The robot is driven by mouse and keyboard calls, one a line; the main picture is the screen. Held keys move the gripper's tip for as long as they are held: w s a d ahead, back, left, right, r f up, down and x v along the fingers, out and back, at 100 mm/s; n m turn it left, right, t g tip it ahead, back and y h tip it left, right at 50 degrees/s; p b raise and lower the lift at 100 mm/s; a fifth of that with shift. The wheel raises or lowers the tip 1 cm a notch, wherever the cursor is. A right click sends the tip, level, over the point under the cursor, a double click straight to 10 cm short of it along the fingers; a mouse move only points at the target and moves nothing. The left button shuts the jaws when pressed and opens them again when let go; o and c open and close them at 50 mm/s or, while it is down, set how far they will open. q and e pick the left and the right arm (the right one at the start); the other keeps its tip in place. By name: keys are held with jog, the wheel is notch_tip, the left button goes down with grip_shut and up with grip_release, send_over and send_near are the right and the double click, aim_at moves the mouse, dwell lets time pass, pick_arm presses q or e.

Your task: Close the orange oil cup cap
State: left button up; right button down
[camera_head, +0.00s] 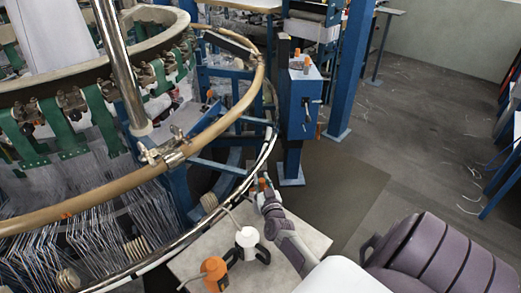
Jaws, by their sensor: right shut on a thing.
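My right gripper (265,186) reaches in from the lower right, beside the rail of the loom. It is shut on a small orange thing (262,185), which looks like the orange oil cup cap. The fingers hide most of it, so I cannot tell how far the cap is closed. Two orange-topped parts, one (297,53) behind the other (306,65), stand upright on the blue box (299,100) farther back, away from the gripper. My left gripper is not in view.
A white can (247,238) and an orange can (213,272) with a thin spout stand on a pale tabletop (190,262) below the gripper. The curved loom rail (246,186) passes close on the left. A blue post (350,70) stands behind. The floor at right is open.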

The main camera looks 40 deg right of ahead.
aim_at(262, 180)
jog(key=shift+s+a+m+g+h+p, duration=0.1)
jog(key=shift+s+m+g+h+p, duration=0.05)
jog(key=shift+m+g+h+p, duration=0.3)
jog(key=c, duration=0.9)
grip_release()
jog(key=shift+c, duration=0.2)
notch_tip(262, 180, up, 10)
jog(key=shift+r, duration=0.1)
